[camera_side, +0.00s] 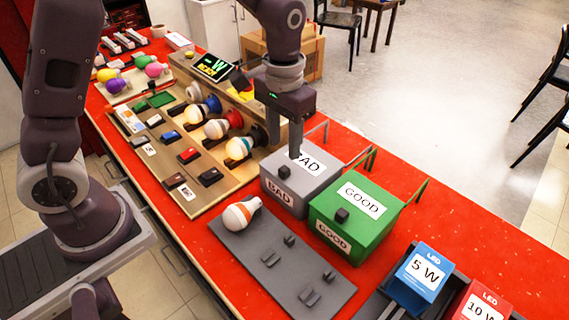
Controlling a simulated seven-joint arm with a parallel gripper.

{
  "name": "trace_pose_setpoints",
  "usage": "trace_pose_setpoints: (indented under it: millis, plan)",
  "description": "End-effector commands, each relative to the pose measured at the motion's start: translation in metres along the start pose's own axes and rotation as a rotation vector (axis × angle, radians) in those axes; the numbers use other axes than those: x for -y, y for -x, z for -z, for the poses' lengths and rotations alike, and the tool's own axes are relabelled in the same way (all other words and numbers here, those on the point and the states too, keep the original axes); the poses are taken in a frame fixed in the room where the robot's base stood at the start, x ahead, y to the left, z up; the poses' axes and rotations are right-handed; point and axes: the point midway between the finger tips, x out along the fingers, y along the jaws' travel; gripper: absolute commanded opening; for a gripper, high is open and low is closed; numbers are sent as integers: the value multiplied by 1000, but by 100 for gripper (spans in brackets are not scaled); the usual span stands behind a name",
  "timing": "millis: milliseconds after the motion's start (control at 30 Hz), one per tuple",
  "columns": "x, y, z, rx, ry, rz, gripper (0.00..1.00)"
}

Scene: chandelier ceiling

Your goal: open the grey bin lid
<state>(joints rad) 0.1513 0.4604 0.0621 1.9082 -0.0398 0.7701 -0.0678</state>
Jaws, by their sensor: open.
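The grey bin (285,198), labelled BAD on its front, stands on the red table. Its grey lid (322,178), also labelled BAD, lies closed on top. A small dark knob (283,170) sits at the lid's front edge. One finger covers part of the lid's label. I cannot tell whether a fingertip touches the lid.
A green bin (373,232) labelled GOOD stands close on the right, lid closed. A bulb (241,213) lies on the dark grey board (270,260) in front. A rack of bulbs (217,128) is at the left. LED boxes (425,271) stand at the front right.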

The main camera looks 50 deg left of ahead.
Motion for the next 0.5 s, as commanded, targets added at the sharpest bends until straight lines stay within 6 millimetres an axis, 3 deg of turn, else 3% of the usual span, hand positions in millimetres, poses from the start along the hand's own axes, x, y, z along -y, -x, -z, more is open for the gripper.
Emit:
trace_pose_setpoints:
  millis: [300,500]
  plan:
    - [0,-56,0,7,0,1,42]
    - [0,-71,0,3,-1,0,42]
